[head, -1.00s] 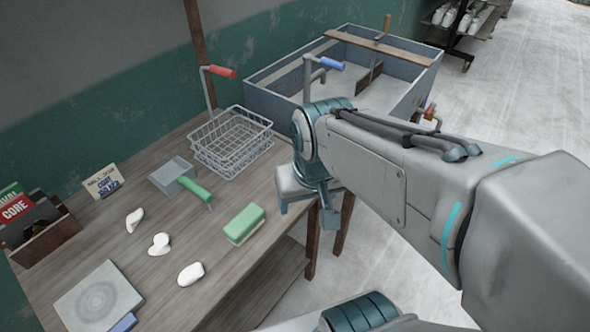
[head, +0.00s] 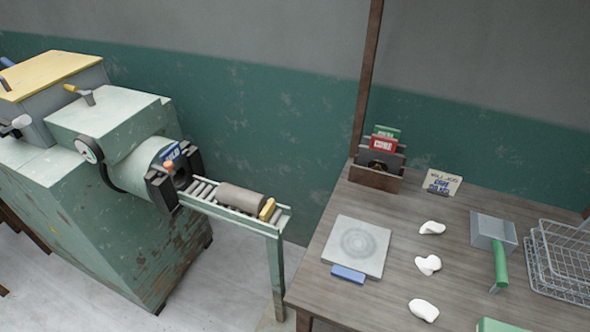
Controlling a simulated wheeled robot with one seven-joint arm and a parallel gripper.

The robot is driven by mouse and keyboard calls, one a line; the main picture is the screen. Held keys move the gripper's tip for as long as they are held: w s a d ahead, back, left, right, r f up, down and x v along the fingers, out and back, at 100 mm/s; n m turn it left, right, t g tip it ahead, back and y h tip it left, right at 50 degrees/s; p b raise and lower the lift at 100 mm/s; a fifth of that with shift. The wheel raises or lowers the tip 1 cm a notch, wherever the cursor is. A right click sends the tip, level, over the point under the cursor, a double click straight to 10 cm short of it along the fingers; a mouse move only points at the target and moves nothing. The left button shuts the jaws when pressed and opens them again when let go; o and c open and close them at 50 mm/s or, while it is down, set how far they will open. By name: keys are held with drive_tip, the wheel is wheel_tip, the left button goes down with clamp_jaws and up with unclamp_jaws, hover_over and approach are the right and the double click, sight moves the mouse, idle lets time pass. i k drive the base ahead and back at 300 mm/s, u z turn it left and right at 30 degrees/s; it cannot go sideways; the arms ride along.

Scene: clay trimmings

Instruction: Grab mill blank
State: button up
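A grey-brown clay cylinder (head: 243,197), which looks like the mill blank, lies on its side on a narrow green roller stand (head: 275,228). The stand runs out from the round mouth of a green mill (head: 140,150) at the left. The cylinder is apart from the mouth. A yellow piece (head: 267,208) is by its right end at the stand's outer end. My gripper and arm are out of this view, so its state does not show.
A wooden table (head: 385,285) at the right holds a square slab (head: 357,246), several white lumps (head: 428,265), a green-handled scoop (head: 493,232), a wire basket (head: 560,262) and a card rack (head: 377,178). A floor gap lies between mill and table.

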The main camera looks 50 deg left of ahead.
sight(251, 202)
drive_tip(key=u, duration=3.85)
drive_tip(key=i, duration=2.4)
drive_tip(key=z, duration=1.6)
